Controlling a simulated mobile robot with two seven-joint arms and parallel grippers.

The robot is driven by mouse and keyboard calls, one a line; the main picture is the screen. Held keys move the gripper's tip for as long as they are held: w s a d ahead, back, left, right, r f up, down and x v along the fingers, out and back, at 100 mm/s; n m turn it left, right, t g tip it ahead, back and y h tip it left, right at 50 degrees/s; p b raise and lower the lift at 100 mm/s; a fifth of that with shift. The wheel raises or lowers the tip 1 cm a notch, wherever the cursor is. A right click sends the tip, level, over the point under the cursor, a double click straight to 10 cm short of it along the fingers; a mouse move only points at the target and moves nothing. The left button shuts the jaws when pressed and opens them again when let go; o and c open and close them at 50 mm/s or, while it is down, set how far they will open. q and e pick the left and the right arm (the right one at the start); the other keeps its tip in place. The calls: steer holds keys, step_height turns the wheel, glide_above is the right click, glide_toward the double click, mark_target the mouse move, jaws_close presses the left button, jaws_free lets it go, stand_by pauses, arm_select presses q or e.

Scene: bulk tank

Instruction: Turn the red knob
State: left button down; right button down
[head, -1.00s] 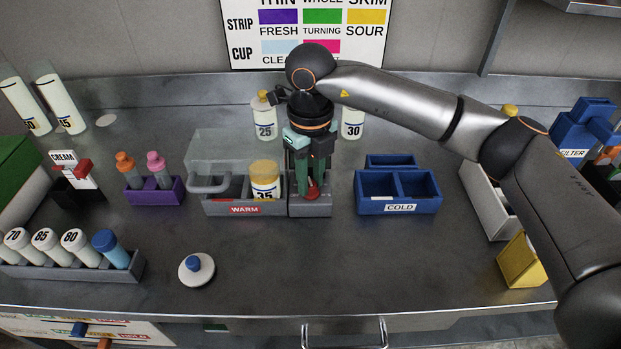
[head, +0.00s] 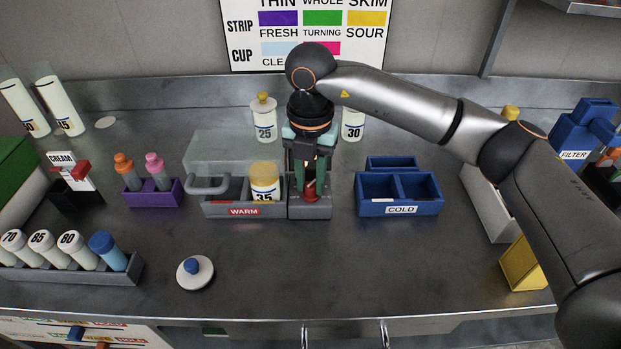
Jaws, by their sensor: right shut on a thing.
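The red knob (head: 310,196) sits low on the front of a small grey block (head: 310,210), right beside the WARM box (head: 243,211). My right gripper (head: 309,186) points straight down over it, with its fingers shut on the knob. The fingers and wrist hide much of the knob and the block behind it, so the knob's angle is hard to read. My left gripper does not show.
The WARM box holds a yellow-capped bottle marked 35 (head: 264,184) and has a clear raised lid (head: 233,146). The blue COLD box (head: 399,208) stands to the right. Bottles marked 25 (head: 264,122) and 30 (head: 352,124) stand behind.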

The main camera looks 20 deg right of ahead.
mark_target(311, 185)
steer(key=m, duration=0.5)
steer(key=shift+w+r+m, duration=0.1)
steer(key=shift+m, duration=2.4)
steer(key=c, duration=0.9)
jaws_free()
step_height(311, 185, up, 12)
steer(key=shift+r+p, duration=0.25)
steer(key=shift+p, duration=0.2)
